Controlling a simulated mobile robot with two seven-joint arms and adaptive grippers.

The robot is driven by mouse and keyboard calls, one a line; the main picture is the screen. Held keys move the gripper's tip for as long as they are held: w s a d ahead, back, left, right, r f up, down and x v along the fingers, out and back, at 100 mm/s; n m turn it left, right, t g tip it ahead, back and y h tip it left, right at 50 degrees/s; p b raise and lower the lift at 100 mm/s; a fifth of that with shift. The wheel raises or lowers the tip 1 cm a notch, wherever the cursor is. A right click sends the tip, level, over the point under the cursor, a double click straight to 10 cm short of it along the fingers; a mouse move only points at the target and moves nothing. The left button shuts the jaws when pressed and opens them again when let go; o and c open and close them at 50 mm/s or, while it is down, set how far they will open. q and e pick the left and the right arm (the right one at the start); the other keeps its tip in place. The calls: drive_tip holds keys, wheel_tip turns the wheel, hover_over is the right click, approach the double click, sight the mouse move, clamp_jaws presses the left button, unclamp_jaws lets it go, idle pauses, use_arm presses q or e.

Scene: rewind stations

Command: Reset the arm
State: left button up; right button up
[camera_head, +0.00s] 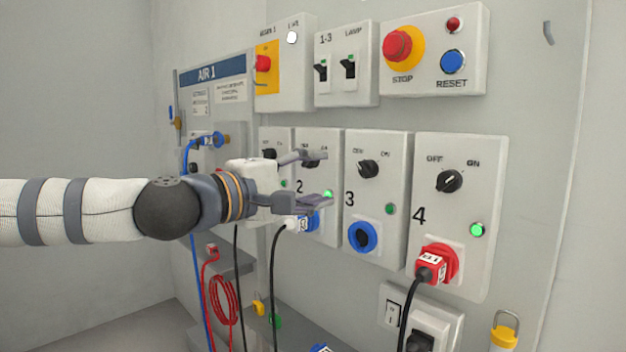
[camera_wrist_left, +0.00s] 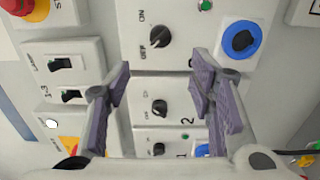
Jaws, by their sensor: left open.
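My left arm (camera_head: 100,211) comes in from the left of the head view, stretched out roughly level towards the wall panels. My left gripper (camera_head: 319,178) is open and empty in front of station 2 (camera_head: 330,226). Its two fingers are apart, and part of the station 2 panel is hidden behind them. In the left wrist view the open gripper (camera_wrist_left: 161,85) has the dark knob of station 2 (camera_wrist_left: 158,108) showing between its fingers. No contact with the knob can be made out. My right gripper is not in view.
Station 3 (camera_head: 374,217) has an empty blue socket (camera_head: 362,237). Station 4 (camera_head: 455,215) has a red plug (camera_head: 431,265) in its socket and a lit green lamp. Above are a red STOP button (camera_head: 397,46) and a blue RESET button (camera_head: 453,62). Cables hang below my arm.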

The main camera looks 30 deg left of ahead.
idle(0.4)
use_arm(q)
drive_tip(key=s+d+f+m+g+p, duration=0.1)
drive_tip(key=s+d+f+m+g, duration=0.2)
drive_tip(key=f, duration=0.8)
drive_tip(key=s+d+f+m+g+p, duration=0.1)
drive_tip(key=d+f+g, duration=0.3)
drive_tip(key=f, duration=0.7)
drive_tip(key=s+d+f+m+g+y, duration=0.2)
drive_tip(key=s+f+g, duration=0.1)
drive_tip(key=s+f, duration=0.8)
drive_tip(key=s+f+m+g+y+p, duration=0.1)
drive_tip(key=s+f+m+g+p, duration=0.2)
drive_tip(key=s+f, duration=0.9)
drive_tip(key=s+a+f+m+g+y, duration=0.1)
drive_tip(key=s+a+m+g, duration=0.1)
drive_tip(key=s, duration=0.9)
drive_tip(key=s+a+f+m+g+y, duration=0.1)
drive_tip(key=s+a+g, duration=0.3)
drive_tip(key=s, duration=0.8)
drive_tip(key=shift+a+f+m+y, duration=0.2)
drive_tip(key=shift+a+m+y, duration=0.4)
drive_tip(key=shift+a+m, duration=0.25)
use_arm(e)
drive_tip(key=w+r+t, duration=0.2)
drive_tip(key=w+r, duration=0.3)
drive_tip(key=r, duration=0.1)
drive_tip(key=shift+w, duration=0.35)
